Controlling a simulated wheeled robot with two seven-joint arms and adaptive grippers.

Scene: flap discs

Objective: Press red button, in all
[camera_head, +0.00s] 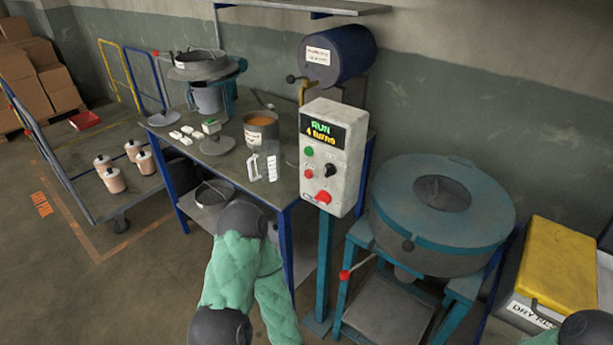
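A pale control box (334,157) stands on a blue post right of the table. Its display (321,131) shows green "RUN" above a yellow line starting with 4. Below are a green button (309,151), a black knob (330,170), a small red button (308,174) and a larger red mushroom button (323,197) at the bottom. An arm of mine in a green sleeve rises from the bottom centre, its dark joint left of and below the box. No gripper fingers can be made out on it. At the bottom right only part of my other arm shows.
The workbench (179,137) left of the box holds a pot of orange material (261,128) and small white pieces. A blue round machine (441,211) stands right of the box, beside a yellow-lidded bin (560,262). A cart (92,198) with several canisters stands left.

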